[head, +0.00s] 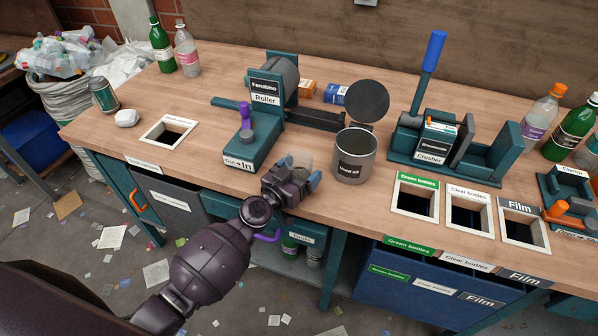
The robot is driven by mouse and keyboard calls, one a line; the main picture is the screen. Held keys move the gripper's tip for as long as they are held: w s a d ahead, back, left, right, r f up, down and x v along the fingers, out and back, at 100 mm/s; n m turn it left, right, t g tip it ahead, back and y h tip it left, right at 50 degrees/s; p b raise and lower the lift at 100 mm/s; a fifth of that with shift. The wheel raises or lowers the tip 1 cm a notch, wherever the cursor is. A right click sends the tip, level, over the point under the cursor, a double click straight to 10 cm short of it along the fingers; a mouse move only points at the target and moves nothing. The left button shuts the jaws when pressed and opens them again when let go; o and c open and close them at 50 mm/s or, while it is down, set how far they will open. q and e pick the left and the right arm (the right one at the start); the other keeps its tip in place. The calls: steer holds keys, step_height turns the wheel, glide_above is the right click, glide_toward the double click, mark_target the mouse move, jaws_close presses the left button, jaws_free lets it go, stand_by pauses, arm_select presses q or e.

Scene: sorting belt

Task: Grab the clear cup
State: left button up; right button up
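A small pale, see-through cup (302,157) is near the front of the wooden table, between the roller and the metal can. My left gripper (299,171) reaches in from the lower left, with its blue-tipped fingers apart at the near side of the cup. The fingers and hand hide the lower part of the cup. I cannot tell whether the fingers touch or hold it. My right gripper is not in view.
The Roller (255,150) stands left of the cup, and a metal used oil can (354,165) stands close on its right. The Crusher (440,160) and labelled bin openings (468,195) lie farther right. Bottles (160,45) stand at the back left.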

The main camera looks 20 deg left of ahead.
arm_select(q)
steer(key=c, duration=0.7)
steer(key=shift+r, duration=0.2)
